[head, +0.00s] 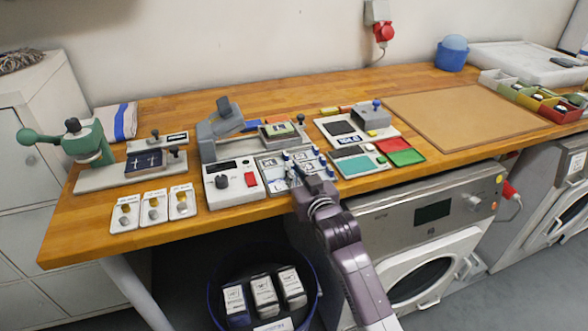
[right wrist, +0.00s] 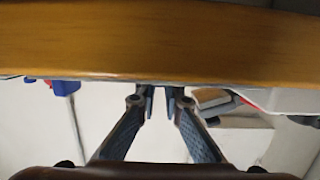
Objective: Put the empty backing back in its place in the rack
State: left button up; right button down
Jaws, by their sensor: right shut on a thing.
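The rack (head: 271,173) is a grey holder with blue-topped posts and small labelled places, near the table's front edge. My right gripper (head: 303,179) is at the rack's front right side, in front of part of it. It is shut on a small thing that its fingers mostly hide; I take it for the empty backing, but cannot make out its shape. In the right wrist view the fingers (right wrist: 163,100) are close together near the wooden edge. Whether the held thing touches the rack is hidden. My left gripper is not in view.
A white device with a red button (head: 250,180) stands left of the rack, and a heat press (head: 219,128) behind. Right of it are a teal pad (head: 354,164) and red and green trays (head: 407,158). A cork-coloured board (head: 465,115) lies farther right. A bin (head: 318,298) stands below.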

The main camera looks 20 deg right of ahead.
jog(key=shift+f, duration=0.15)
jog(key=c, duration=2.1)
grip_release()
jog(key=s, duration=0.4)
jog(key=s+r, duration=0.1)
jog(key=s, duration=0.3)
jog(key=s+r, duration=0.1)
jog(key=s, duration=0.3)
jog(key=shift+d+r, duration=0.1)
jog(key=shift+d, duration=0.1)
